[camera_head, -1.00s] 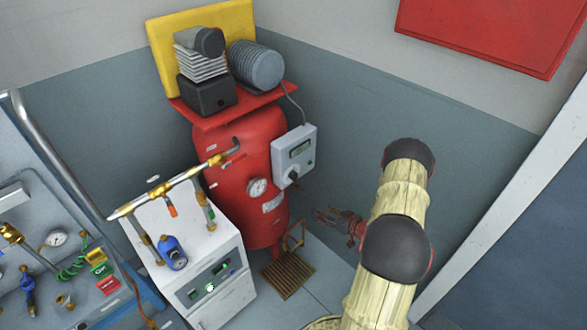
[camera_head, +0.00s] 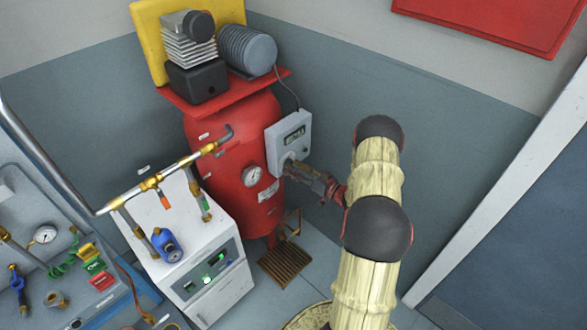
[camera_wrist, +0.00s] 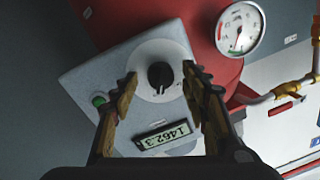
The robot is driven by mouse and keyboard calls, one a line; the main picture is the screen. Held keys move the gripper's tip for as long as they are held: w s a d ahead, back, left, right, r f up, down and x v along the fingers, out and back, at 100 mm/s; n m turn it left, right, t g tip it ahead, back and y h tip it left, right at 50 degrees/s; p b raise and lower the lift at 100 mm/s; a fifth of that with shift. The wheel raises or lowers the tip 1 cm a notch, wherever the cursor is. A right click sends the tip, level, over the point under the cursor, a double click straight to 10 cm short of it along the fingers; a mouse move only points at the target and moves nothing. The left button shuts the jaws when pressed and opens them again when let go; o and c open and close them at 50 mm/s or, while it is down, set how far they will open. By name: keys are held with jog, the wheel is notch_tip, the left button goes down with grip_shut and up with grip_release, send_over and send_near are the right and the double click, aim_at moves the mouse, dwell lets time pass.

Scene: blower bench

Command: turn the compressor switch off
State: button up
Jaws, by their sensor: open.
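The compressor switch (camera_wrist: 160,76) is a black rotary knob on a pale round plate, on the front of a grey control box (camera_wrist: 85,75). In the wrist view it lies between and just beyond the fingers of my gripper (camera_wrist: 158,85), which are open around it without visible contact. In the head view the control box (camera_head: 280,135) is fixed to the right side of the red compressor tank (camera_head: 225,150). My gripper (camera_head: 295,170) is at its lower part and hides the knob there. A display reading 1462.3 (camera_wrist: 162,136) and a green button (camera_wrist: 99,100) are on the box.
A pressure gauge (camera_head: 253,176) is on the tank beside the box. A white cabinet (camera_head: 215,290) with brass piping (camera_head: 160,180) stands to the left, with a tool panel (camera_head: 50,210) beyond it. The wall right of the tank is clear.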

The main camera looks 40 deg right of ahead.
jog(key=shift+w, duration=0.35)
jog(key=shift+a, duration=0.1)
jog(key=shift+c, duration=0.4)
jog(key=c, duration=1.1)
jog(key=shift+n, duration=0.4)
jog(key=n+b, duration=0.2)
jog(key=n, duration=0.3)
jog(key=n+b, duration=0.2)
jog(key=n, duration=0.3)
jog(key=shift+n+g+h, duration=0.3)
jog(key=shift+g+h, duration=0.1)
jog(key=shift+r+b, duration=0.1)
jog(key=shift+b, duration=0.2)
jog(key=o, duration=1)
